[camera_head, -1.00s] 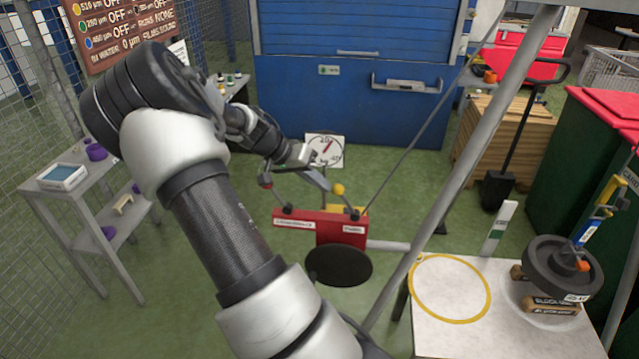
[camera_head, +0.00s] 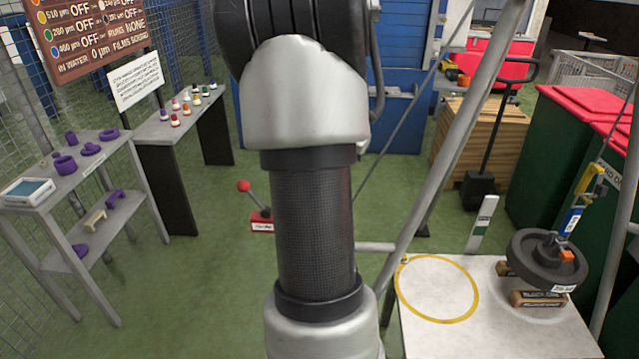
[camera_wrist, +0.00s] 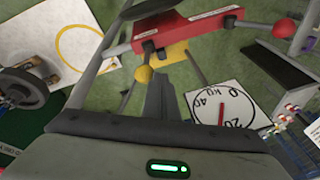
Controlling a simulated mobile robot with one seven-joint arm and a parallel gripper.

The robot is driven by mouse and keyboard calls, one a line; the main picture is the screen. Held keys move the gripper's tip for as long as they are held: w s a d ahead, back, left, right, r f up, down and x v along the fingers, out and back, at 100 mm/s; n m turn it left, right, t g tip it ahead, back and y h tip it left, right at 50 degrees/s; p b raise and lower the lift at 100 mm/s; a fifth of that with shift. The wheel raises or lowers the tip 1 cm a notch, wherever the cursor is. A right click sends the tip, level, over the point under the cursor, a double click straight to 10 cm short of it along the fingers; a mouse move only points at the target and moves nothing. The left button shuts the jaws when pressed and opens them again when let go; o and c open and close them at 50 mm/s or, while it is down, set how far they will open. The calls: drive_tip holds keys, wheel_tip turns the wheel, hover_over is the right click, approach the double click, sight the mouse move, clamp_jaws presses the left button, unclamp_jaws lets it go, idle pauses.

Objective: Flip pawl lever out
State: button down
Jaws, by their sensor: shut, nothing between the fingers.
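The red box (camera_wrist: 190,24) with white labels shows at the top of the wrist view. A short lever with a yellow knob (camera_wrist: 143,74) stands out from it, and a lever with a red knob (camera_wrist: 285,27) is at its other end. I take the yellow-knobbed one for the pawl lever but cannot be sure. My gripper (camera_wrist: 159,82) is shut and empty, with its fingertips close beside the yellow knob; I cannot tell if they touch. In the head view my arm hides my gripper and most of the red box (camera_head: 262,223); the red knob (camera_head: 243,186) shows at its left.
A dial gauge (camera_wrist: 222,108) lies right of my fingers in the wrist view. In the head view, a slanted grey pole (camera_head: 440,160) and a white table (camera_head: 420,335) with a black weight (camera_head: 545,262) stand right. Shelves (camera_head: 100,165) stand left. Green floor is open between.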

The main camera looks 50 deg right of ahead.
drive_tip(key=shift+s+d+f+m+t+y+b, duration=0.2)
drive_tip(key=shift+s+d+t+y+b, duration=0.35)
drive_tip(key=shift+s+d+b, duration=0.5)
drive_tip(key=shift+s+d+f+m+t+y+b, duration=0.1)
drive_tip(key=shift+s+d+f+t+y+b, duration=0.2)
drive_tip(key=shift+s+d+t+b, duration=0.65)
drive_tip(key=shift+s+a+g, duration=0.15)
drive_tip(key=shift+s+g, duration=0.15)
drive_tip(key=shift+s, duration=0.05)
drive_tip(key=r+p, duration=0.1)
drive_tip(key=w+r+p, duration=0.1)
drive_tip(key=w+a+r+p, duration=0.1)
drive_tip(key=shift+w+r, duration=0.25)
drive_tip(key=shift+r, duration=0.1)
drive_tip(key=p+v, duration=0.1)
drive_tip(key=v, duration=0.8)
drive_tip(key=shift+s, duration=0.25)
